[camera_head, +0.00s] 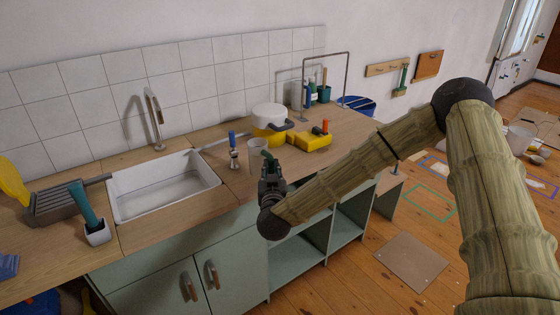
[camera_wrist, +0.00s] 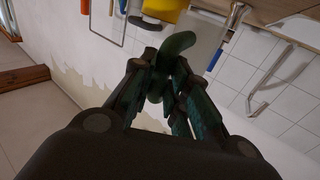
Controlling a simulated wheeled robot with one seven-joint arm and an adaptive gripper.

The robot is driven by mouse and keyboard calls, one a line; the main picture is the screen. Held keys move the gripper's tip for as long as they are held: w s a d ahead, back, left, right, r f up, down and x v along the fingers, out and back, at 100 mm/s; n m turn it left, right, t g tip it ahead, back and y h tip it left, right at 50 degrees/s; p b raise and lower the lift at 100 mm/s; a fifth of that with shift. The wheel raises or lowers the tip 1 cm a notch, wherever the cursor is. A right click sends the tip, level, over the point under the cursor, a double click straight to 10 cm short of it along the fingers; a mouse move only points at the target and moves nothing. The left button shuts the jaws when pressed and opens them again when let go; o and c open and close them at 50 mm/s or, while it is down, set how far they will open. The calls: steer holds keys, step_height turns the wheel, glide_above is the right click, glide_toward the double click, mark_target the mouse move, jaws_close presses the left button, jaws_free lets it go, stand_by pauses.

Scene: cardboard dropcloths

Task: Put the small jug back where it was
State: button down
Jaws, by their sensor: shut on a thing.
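My gripper (camera_head: 270,172) is over the front edge of the wooden counter, to the right of the sink. In the wrist view my gripper (camera_wrist: 162,85) is shut on a small dark green thing (camera_wrist: 178,43) with a curved, rounded end. It may be the small jug, but most of its body is hidden by the fingers. In the head view only a bit of green shows between the fingers.
A blue-handled brush (camera_head: 233,150) stands left of the cup. A white sink (camera_head: 163,188) lies left. Bare counter shows at the right (camera_head: 352,128).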

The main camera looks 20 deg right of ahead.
steer(key=shift+w+d+f+p, duration=0.6)
steer(key=shift+w+d+f, duration=0.35)
steer(key=shift+w, duration=0.65)
steer(key=shift+w+d+f+p, duration=0.65)
steer(key=shift+w+d, duration=0.55)
steer(key=shift+w, duration=0.4)
steer(key=shift+w+d+f+p, duration=0.6)
steer(key=shift+w+d+f, duration=0.35)
steer(key=shift+w, duration=0.65)
steer(key=shift+d+r, duration=0.1)
steer(key=shift+d, duration=0.05)
steer(key=c, duration=1.4)
jaws_free()
